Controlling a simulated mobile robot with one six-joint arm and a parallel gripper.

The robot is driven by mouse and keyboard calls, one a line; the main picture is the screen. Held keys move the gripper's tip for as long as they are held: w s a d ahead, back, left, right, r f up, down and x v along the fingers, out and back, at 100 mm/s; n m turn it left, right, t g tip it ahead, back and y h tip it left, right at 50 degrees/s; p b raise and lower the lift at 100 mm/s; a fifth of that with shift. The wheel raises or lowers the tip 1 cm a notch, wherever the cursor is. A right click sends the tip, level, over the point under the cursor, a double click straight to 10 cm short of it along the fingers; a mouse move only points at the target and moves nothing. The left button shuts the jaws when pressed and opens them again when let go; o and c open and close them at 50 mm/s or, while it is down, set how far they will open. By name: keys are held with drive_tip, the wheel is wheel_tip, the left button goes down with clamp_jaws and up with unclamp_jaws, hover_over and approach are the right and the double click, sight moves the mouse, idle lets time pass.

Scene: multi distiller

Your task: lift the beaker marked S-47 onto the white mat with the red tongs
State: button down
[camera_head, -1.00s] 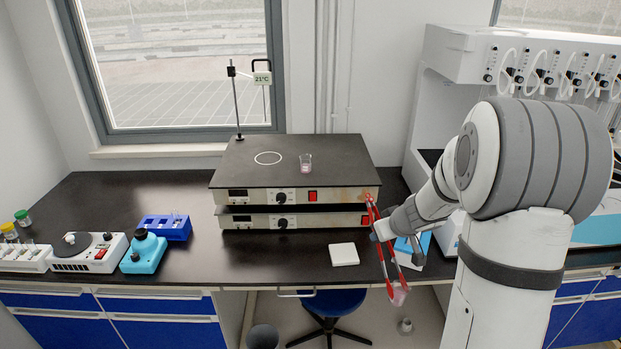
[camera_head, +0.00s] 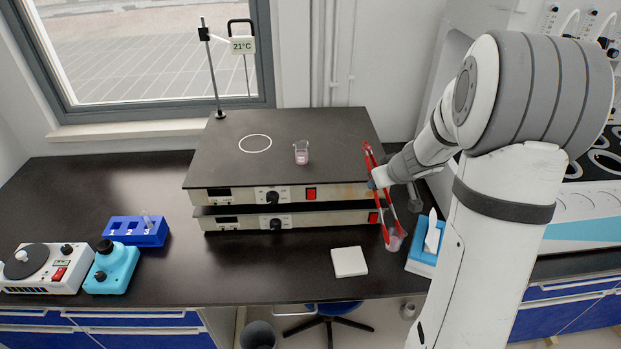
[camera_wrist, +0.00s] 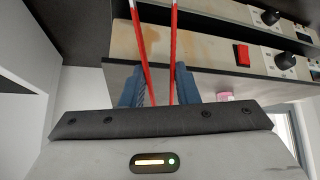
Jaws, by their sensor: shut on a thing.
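My gripper (camera_head: 380,178) is shut on the red tongs (camera_head: 388,196), which hang tip-down at the right front of the hot plates. In the wrist view the tongs (camera_wrist: 174,50) pass between my blue fingers (camera_wrist: 158,88). A small glass beaker with pink contents (camera_head: 394,240) is at the tongs' lower ends, seemingly between them, right of the white mat (camera_head: 349,262). Its height above the bench is unclear. Another beaker with pink contents (camera_head: 301,154) stands on the upper hot plate. No S-47 mark is legible on either beaker. The mat is bare.
Two stacked hot plates (camera_head: 240,190) stand behind the mat. A blue-and-white box (camera_head: 428,245) is close right of the held beaker. A blue rack (camera_head: 137,231) and a teal device (camera_head: 111,268) stand at left. Bench left of the mat is clear.

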drive_tip(key=shift+a, duration=0.2)
drive_tip(key=s+a+r+n+g+y+b, duration=0.1)
drive_tip(key=s+a+n+g+y+b, duration=0.1)
drive_tip(key=a+n, duration=0.3)
drive_tip(key=s+a+r+n+g+y+b, duration=0.2)
drive_tip(key=a+n, duration=0.4)
drive_tip(key=a, duration=0.5)
drive_tip(key=shift+s+a+g+y, duration=0.3)
drive_tip(key=shift+s+a+y, duration=0.1)
drive_tip(key=shift+y, duration=0.1)
wheel_tip(320, 180, down, 9)
drive_tip(key=b, duration=0.1)
